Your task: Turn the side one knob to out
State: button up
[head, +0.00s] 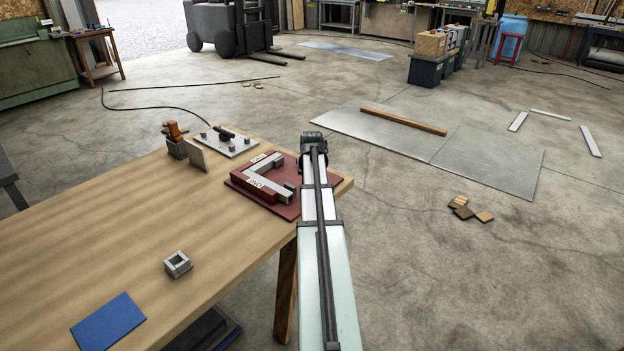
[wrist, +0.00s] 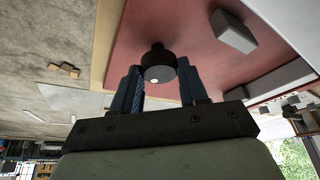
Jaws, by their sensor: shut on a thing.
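The red panel (head: 237,184) lies on the right end of the wooden table in the head view. It carries a grey angular bar (head: 262,190) and small white labels, whose lettering is too small to read surely. In the wrist view, a dark round knob (wrist: 158,62) with a white dot stands on the red panel (wrist: 200,35). My gripper (wrist: 160,78) is shut on this knob, with one blue-grey finger on each side. In the head view my arm hides the fingers and the knob. I cannot tell the knob's turned setting.
A pale grey block (wrist: 233,32) stands near the knob.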

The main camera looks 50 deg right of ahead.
jog(key=shift+n, duration=0.5)
jog(key=o, duration=1.1)
jog(key=shift+c, duration=0.2)
jog(key=v, duration=1.3)
jog(key=shift+s+r, duration=0.25)
jog(key=shift+r, duration=0.15)
jog(key=shift+d, duration=0.1)
